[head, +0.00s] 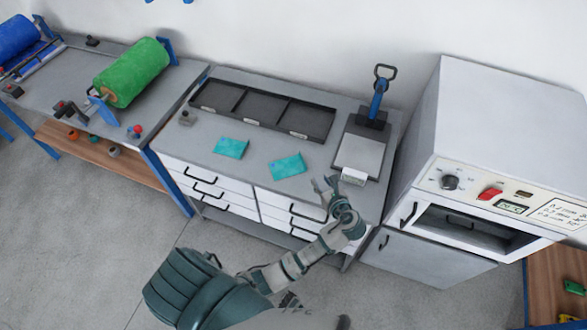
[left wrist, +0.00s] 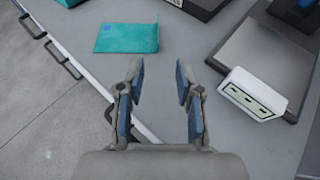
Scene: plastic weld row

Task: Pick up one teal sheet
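One teal sheet (head: 230,148) is on the left and the other teal sheet (head: 287,166) is on the right, nearer my arm. My left gripper (head: 326,184) is above the counter's front right part, to the right of and apart from the right sheet. In the left wrist view the left gripper (left wrist: 162,85) is open with nothing between its fingers. A teal sheet (left wrist: 127,36) lies ahead and to the left of the fingers there, and a second teal piece (left wrist: 70,2) shows at the top edge. My right gripper is not seen.
A dark three-compartment tray (head: 270,118) stands at the counter's back. A white oven-like cabinet (head: 505,130) stands farther right. The counter around the sheets is clear.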

